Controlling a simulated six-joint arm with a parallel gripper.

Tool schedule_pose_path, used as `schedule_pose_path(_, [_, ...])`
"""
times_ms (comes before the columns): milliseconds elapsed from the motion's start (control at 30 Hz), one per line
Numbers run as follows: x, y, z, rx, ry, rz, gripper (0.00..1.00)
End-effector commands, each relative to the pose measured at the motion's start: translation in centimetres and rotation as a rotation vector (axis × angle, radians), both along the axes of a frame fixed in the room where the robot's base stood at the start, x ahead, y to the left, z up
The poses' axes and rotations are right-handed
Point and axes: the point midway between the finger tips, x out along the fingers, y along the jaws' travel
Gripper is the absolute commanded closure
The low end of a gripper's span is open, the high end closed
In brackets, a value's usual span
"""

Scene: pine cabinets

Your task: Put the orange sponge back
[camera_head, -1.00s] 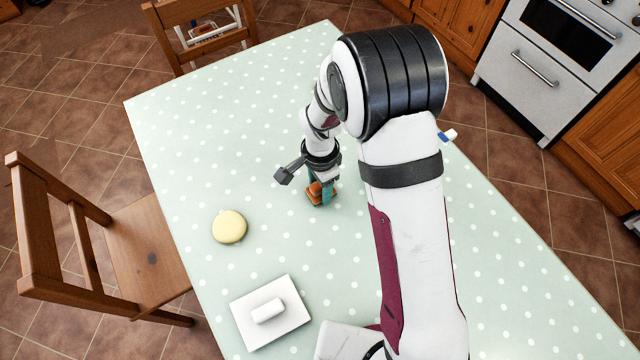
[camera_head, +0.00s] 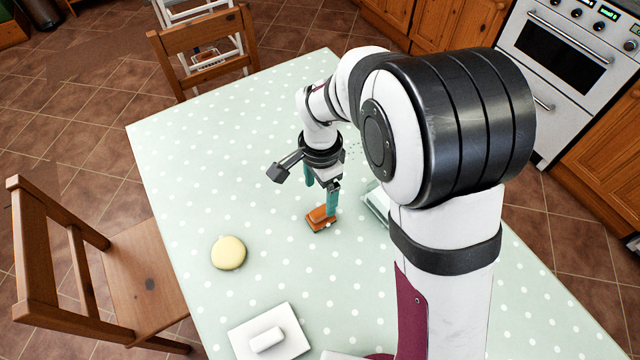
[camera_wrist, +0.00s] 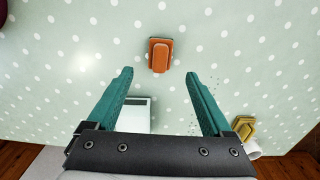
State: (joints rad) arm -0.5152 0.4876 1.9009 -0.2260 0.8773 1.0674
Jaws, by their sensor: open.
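The orange sponge (camera_head: 320,217) lies on the dotted tablecloth below my gripper (camera_head: 322,200). It also shows in the wrist view (camera_wrist: 160,55), beyond the fingertips and roughly midway between them. My gripper (camera_wrist: 160,75) is open in the wrist view, with its two teal fingers apart and nothing between them touching the sponge. The head view shows the fingers above and just behind the sponge. A pale flat tray-like thing (camera_wrist: 134,116) shows between the fingers in the wrist view, and part of it shows in the head view (camera_head: 377,201), partly hidden by my arm.
A round yellow thing (camera_head: 228,252) lies on the table to the left. A white plate (camera_head: 296,348) with a white block (camera_head: 267,340) sits at the front left. A yellow-brown block (camera_wrist: 243,127) and a white cylinder (camera_wrist: 253,148) show at right in the wrist view. The table's left part is mostly clear.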

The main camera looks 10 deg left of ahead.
Motion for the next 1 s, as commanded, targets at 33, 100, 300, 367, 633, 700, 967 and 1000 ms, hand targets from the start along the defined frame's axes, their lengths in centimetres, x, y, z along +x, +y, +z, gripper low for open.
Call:
schedule_pose_path(33, [0.1, 0.1, 1.0, 0.002, -0.004, 0.0, 0.15])
schedule_pose_path(100, [0.1, 0.0, 2.0, 0.001, -0.003, 0.0, 0.15])
schedule_pose_path(300, [0.0, -0.1, 2.9, 0.001, 0.001, 0.001, 0.15])
schedule_pose_path(367, [-0.4, -1.3, 3.8, 0.006, 0.001, 0.007, 0.15])
schedule_pose_path(633, [-12.9, -13.5, 11.9, 0.099, 0.015, 0.18, 0.15])
schedule_pose_path(700, [-16.4, -14.7, 12.1, 0.127, 0.007, 0.229, 0.15])
schedule_pose_path(967, [-20.4, -15.4, 11.6, 0.16, -0.002, 0.302, 0.15])
schedule_pose_path(1000, [-20.3, -15.4, 11.6, 0.16, -0.003, 0.302, 0.15])
